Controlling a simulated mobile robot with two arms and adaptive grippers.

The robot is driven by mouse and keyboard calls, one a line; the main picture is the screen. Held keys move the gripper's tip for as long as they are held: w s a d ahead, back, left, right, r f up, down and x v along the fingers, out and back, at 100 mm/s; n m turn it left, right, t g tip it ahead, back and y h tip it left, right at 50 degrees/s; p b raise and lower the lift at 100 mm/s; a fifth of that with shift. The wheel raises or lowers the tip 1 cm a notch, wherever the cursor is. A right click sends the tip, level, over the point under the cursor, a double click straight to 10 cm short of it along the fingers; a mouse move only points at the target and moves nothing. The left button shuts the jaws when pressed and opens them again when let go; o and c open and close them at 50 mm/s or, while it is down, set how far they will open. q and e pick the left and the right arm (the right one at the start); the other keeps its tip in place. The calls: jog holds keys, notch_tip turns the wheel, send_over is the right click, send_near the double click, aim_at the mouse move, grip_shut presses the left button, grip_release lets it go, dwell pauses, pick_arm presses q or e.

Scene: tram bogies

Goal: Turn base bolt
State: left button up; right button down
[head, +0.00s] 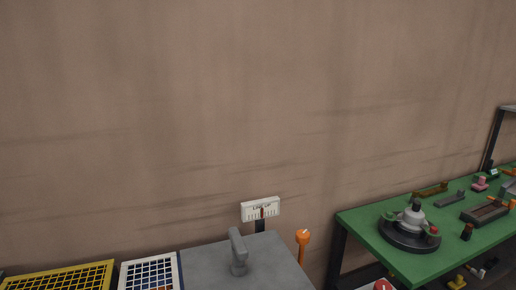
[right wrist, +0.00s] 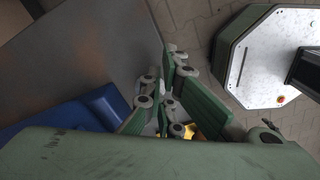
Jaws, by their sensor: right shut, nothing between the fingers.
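I cannot make out the base bolt in either view. My right gripper (right wrist: 166,90) shows in the right wrist view, with green finger pads and grey knuckle joints. Its fingers are shut with nothing between them. A grey flat surface (right wrist: 85,50) lies to the left of the fingers. My left gripper is in neither view, and the head view shows no gripper.
A green table (head: 360,226) at right bears a dark round fixture (head: 405,240) and several small parts.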

notch_tip(320, 180, up, 6)
jog(key=p, duration=0.5)
jog(key=shift+f, duration=0.15)
jog(key=shift+a, duration=0.1)
